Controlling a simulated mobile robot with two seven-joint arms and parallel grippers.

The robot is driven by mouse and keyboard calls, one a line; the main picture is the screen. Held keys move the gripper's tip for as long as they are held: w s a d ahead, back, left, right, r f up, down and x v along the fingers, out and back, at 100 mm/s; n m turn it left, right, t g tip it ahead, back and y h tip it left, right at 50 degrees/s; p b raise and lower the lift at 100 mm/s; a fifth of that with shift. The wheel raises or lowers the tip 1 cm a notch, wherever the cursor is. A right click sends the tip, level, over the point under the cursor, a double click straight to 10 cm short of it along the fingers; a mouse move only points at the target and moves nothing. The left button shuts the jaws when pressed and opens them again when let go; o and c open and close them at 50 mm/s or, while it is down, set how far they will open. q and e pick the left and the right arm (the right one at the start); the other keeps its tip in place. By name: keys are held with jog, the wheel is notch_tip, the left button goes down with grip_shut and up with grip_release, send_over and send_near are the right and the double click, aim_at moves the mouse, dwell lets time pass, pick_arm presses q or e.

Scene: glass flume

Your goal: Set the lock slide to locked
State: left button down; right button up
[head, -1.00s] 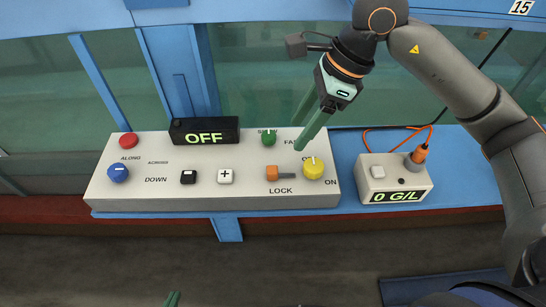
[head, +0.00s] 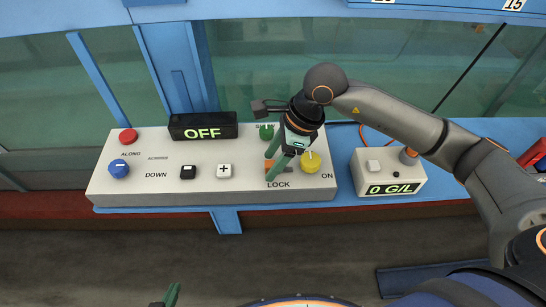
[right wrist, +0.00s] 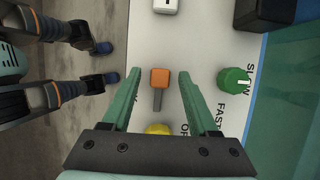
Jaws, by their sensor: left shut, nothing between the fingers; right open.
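The lock slide is an orange knob (right wrist: 159,78) at one end of a short grey slot (right wrist: 157,102) on the white control panel. In the head view the orange knob (head: 269,164) is partly hidden behind my right gripper (head: 271,165), at the slot's left end above the word LOCK. My right gripper (right wrist: 159,74) is open, with its green fingers to either side of the knob. A gap shows between the knob and each finger; the height above the panel is unclear. My left gripper (head: 170,295) shows only its fingertips at the bottom edge and is shut, empty.
A yellow knob (head: 311,161) sits close right of the slide and a green knob (head: 266,132) behind it. Black and white buttons (head: 224,171) are to the left. A display (head: 203,126) reads OFF. A small meter box (head: 388,172) reads 0 G/L.

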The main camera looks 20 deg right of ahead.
grip_shut()
dwell(0.3)
dwell(1.1)
